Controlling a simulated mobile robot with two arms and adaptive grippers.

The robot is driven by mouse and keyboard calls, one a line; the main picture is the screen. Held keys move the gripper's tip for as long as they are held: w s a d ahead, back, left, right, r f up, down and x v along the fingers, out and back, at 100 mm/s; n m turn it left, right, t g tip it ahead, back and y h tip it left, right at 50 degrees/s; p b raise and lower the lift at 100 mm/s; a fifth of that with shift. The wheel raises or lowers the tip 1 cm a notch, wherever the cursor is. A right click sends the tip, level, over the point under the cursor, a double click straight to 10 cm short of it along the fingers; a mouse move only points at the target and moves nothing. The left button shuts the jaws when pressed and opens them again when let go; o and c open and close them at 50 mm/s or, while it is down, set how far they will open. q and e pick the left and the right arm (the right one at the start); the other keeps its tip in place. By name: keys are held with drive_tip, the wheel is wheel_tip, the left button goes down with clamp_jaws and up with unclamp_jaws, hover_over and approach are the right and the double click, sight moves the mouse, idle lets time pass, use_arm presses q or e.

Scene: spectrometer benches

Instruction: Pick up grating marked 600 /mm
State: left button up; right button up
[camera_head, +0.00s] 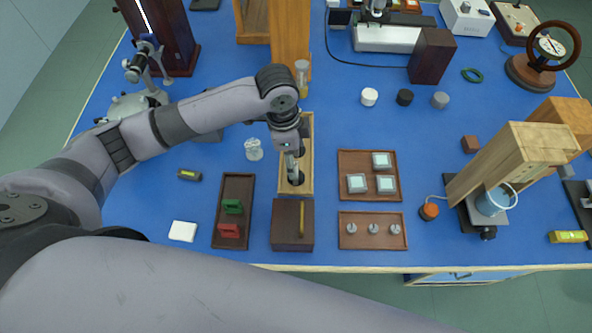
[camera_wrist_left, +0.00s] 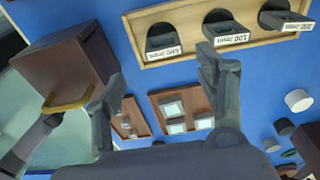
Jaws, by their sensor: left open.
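A long wooden rack (camera_head: 309,130) holds dark gratings with white labels. In the left wrist view, three gratings show in the rack (camera_wrist_left: 190,52), their labels upside down. The label of the left grating (camera_wrist_left: 164,52) seems to read 600 /mm. The middle grating (camera_wrist_left: 230,38) and right grating (camera_wrist_left: 290,22) carry other numbers, hard to read. My left gripper (camera_head: 293,180) points down over the near end of the rack, hiding part of it. In the wrist view its fingers (camera_wrist_left: 160,75) are apart, with nothing between them.
A dark box with a yellow handle (camera_head: 291,225) stands just in front of the rack. A tray with red and green pieces (camera_head: 233,190) is to the left. Two brown trays (camera_head: 346,165) (camera_head: 346,219) lie to the right. A glass jar (camera_head: 253,149) stands left of the rack.

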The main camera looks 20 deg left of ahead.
use_arm(q)
drive_tip(key=shift+w+d+f, duration=0.1)
drive_tip(key=shift+f, duration=1.15)
drive_tip(key=shift+f+p, duration=0.3)
drive_tip(key=shift+p, duration=0.05)
drive_tip(key=f, duration=0.1)
drive_tip(key=f+p, duration=0.1)
drive_tip(key=f, duration=0.1)
drive_tip(key=shift+w+d+f, duration=0.1)
drive_tip(key=shift+w+f, duration=0.1)
drive_tip(key=shift+f, duration=0.55)
use_arm(e)
drive_tip(key=shift+w+a+r, duration=0.1)
drive_tip(key=shift+w+r, duration=0.7)
drive_tip(key=shift+r, duration=0.2)
use_arm(q)
drive_tip(key=c, duration=1.2)
drive_tip(key=shift+c, duration=0.4)
drive_tip(key=shift+r, duration=0.15)
